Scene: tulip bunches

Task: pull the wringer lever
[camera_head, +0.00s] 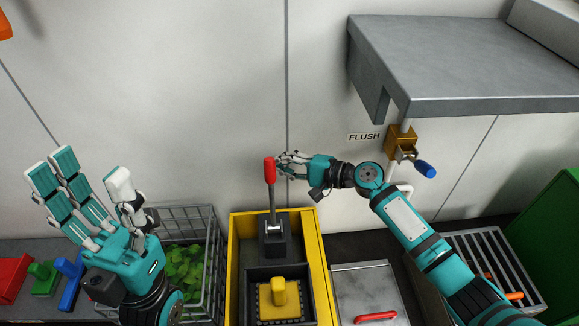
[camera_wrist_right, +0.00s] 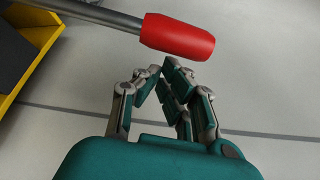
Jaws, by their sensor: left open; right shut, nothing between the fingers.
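The wringer lever is a grey rod with a red grip (camera_head: 269,171), standing upright from a dark block in a yellow-walled bin (camera_head: 236,270). The red grip also shows in the right wrist view (camera_wrist_right: 178,37), just beyond the fingertips. My right gripper (camera_head: 280,164) is shut and empty, right beside the grip on its right. Its fingers (camera_wrist_right: 160,72) come together just short of the grip; whether they touch it I cannot tell. My left gripper (camera_head: 95,185) is open and empty at the left, fingers pointing up, well away from the lever.
A yellow handle block (camera_head: 279,291) sits in the bin below the lever. A wire basket (camera_head: 213,255) with green leaves stands to its left. A grey lid with a red handle (camera_head: 375,317) lies to its right. A grey shelf (camera_head: 470,55) overhangs a blue-handled flush valve (camera_head: 425,168).

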